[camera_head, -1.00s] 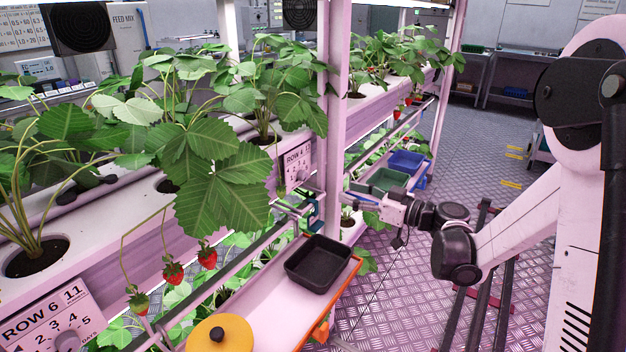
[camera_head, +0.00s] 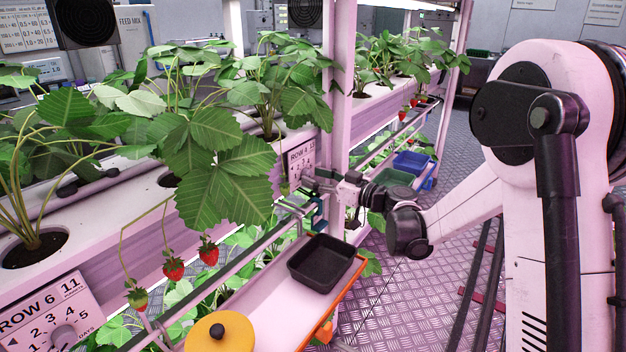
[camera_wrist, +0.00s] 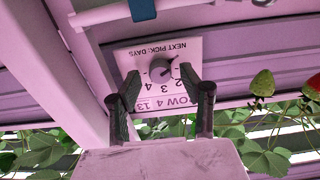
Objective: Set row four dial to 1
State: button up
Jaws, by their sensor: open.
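The row four plate (camera_head: 299,158) is a pale card on the rack's side, partly hidden by leaves and my gripper. In the wrist view it appears upside down, with "ROW 4 13", "NEXT PICK: DAYS" and the numbers 1 to 4.
A pink rack post (camera_head: 339,100) stands beside the plate. Strawberry plants (camera_head: 225,165) overhang the near gutter. Below are a black tray (camera_head: 321,262) and a yellow round lid (camera_head: 219,334) on a shelf. A row six plate (camera_head: 50,315) is nearer. Berries (camera_wrist: 262,84) hang close to the fingers.

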jog(key=shift+w+a, duration=0.25)
jog(key=shift+a, duration=0.2)
grip_shut()
jog(key=shift+m, duration=0.3)
jog(key=m, duration=0.3)
jog(key=shift+m+b, duration=0.4)
jog(key=shift+m, duration=1.6)
